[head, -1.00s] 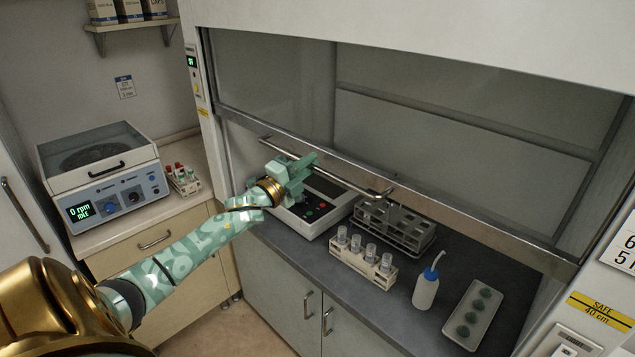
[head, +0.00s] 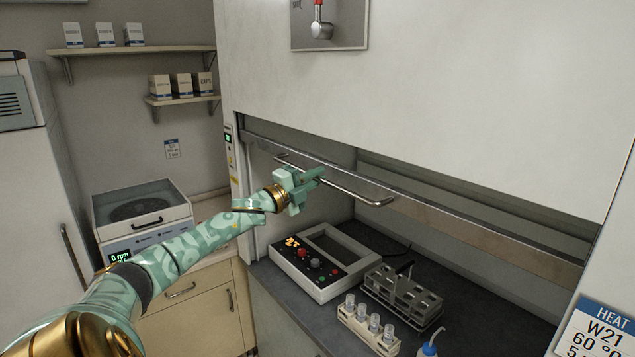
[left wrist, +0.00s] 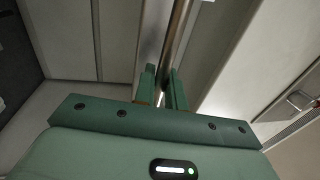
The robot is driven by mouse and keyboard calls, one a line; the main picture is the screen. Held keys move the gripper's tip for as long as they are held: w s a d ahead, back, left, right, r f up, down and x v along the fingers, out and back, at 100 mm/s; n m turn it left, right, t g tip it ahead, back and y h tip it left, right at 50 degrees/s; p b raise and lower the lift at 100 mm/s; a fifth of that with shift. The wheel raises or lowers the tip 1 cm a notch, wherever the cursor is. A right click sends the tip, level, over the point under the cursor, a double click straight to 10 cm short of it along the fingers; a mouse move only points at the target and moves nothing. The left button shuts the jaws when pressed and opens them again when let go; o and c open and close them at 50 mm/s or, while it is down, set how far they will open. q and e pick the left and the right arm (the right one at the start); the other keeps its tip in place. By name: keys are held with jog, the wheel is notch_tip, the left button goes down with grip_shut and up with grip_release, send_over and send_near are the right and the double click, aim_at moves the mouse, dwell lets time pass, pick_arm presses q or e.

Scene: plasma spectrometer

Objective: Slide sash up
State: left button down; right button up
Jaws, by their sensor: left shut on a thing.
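The fume hood's sash (head: 430,212) has a steel lower edge and a long steel bar handle (head: 358,196) along it. The sash stands partly raised, with an open gap between its lower edge and the dark worktop. My left gripper (head: 312,177) is shut on the handle toward its left end in the head view. In the left wrist view the handle (left wrist: 178,40) runs between the two green fingers (left wrist: 163,88). My right gripper is in neither view.
Below the sash on the worktop stand an instrument with buttons (head: 287,262), a grey rack (head: 400,293), a white vial rack (head: 352,322) and a wash bottle (head: 428,348). A centrifuge (head: 142,208) stands on the left counter.

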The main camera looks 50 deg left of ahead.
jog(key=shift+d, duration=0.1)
pick_arm(q)
jog(key=c, duration=1.5)
grip_release()
jog(key=shift+c, duration=0.2)
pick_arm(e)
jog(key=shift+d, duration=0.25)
